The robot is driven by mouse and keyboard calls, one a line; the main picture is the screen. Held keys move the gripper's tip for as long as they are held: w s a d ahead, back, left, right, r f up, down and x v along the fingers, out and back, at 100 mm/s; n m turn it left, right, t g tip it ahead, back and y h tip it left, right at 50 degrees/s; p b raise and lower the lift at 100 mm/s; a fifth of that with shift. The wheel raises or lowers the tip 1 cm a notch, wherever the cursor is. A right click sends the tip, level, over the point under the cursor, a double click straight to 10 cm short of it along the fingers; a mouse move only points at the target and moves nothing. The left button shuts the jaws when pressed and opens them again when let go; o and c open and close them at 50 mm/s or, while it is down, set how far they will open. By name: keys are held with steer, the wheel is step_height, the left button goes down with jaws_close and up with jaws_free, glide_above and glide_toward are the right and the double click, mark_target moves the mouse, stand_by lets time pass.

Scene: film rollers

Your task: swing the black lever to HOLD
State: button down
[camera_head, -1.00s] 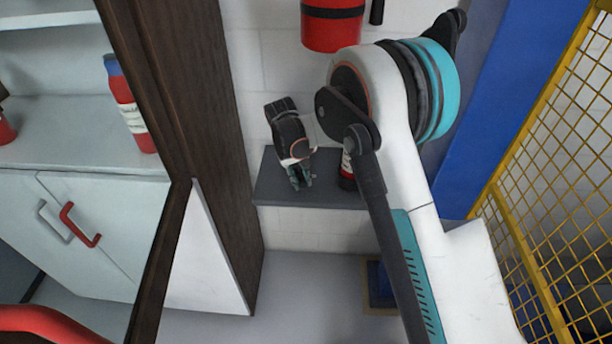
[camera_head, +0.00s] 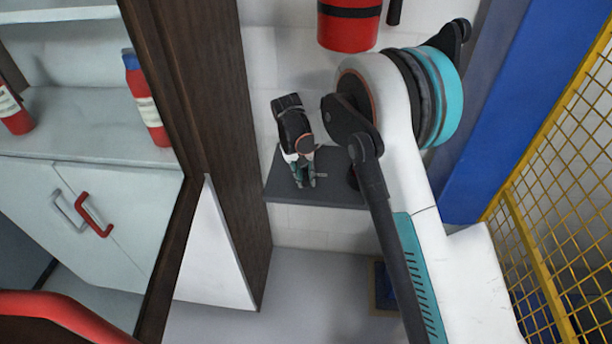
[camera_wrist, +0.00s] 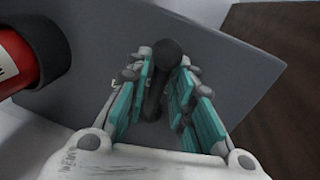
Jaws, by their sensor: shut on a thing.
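The black lever (camera_wrist: 167,52) has a round knob and stands between the teal-padded fingers of my gripper (camera_wrist: 160,95) in the wrist view. My gripper is shut on the lever, with the knob showing beyond the fingertips. In the head view my gripper (camera_head: 307,180) is over the grey slab (camera_head: 335,192) against the white wall. The lever is too small and covered to make out there. No HOLD mark can be read in either view.
A red cylinder (camera_wrist: 20,55) stands left of my gripper in the wrist view. A dark wooden post (camera_head: 210,120) stands left of the slab. A blue column (camera_head: 500,110) and yellow mesh fence (camera_head: 560,200) are at the right. A red extinguisher (camera_head: 347,28) hangs above.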

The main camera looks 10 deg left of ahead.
steer(key=c, duration=1.6)
jaws_free()
steer(key=r, duration=0.4)
steer(key=a+r, duration=0.1)
steer(key=r, duration=0.3)
steer(key=a+r, duration=0.1)
steer(key=r, duration=0.2)
steer(key=shift+s+a+r, duration=0.15)
steer(key=shift+s+r, duration=0.05)
steer(key=shift+r, duration=0.2)
